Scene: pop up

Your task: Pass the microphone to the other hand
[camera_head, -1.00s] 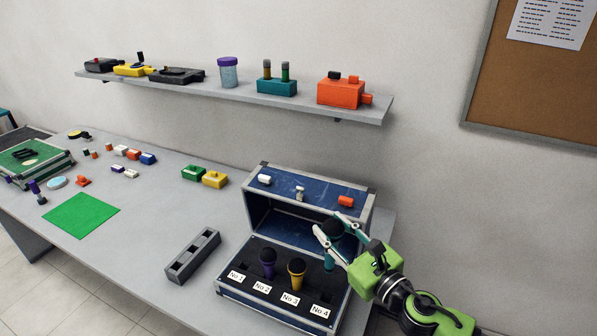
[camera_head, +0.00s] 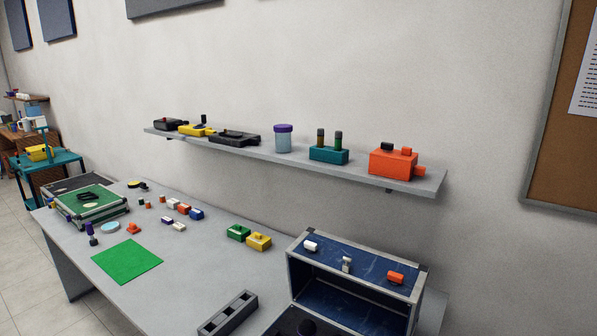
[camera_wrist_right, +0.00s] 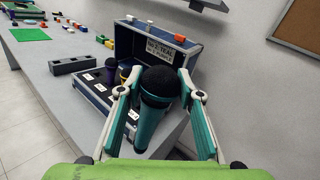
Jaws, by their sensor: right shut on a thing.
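A teal microphone with a black head (camera_wrist_right: 158,88) is between the fingers of my right gripper (camera_wrist_right: 158,105) in the right wrist view. The right gripper is shut on it and holds it up in front of the open case. The case (camera_head: 357,270) is at the lower right of the head view, cut off by the bottom edge; it also shows in the right wrist view (camera_wrist_right: 180,44). My left gripper is in neither view, and the right one is outside the head view.
A grey slotted holder (camera_head: 228,314) lies left of the case. Green and yellow blocks (camera_head: 248,237) sit behind it. A green mat (camera_head: 127,261) lies on the table (camera_head: 195,262). A wall shelf (camera_head: 350,173) holds several items above.

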